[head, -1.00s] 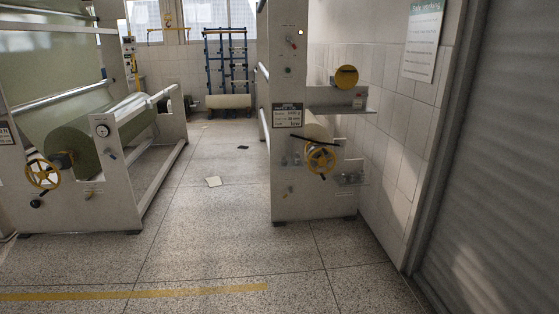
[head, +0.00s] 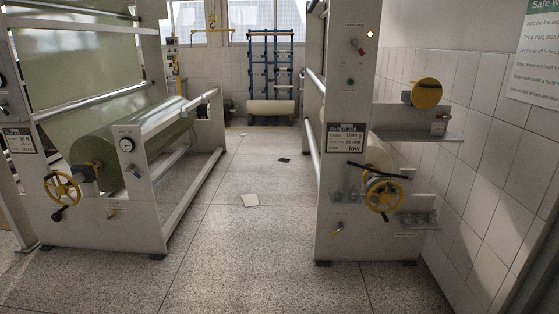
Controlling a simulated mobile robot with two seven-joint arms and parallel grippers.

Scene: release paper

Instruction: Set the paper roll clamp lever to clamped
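A large green paper roll (head: 120,150) lies in the left machine (head: 110,222), with a yellow handwheel (head: 62,188) at its near end. A pale paper roll (head: 378,156) sits in the right machine (head: 345,205), behind another yellow handwheel (head: 384,196). Neither gripper is in view.
A blue rack (head: 271,75) stands at the back. A tiled wall (head: 480,170) bounds the right side.

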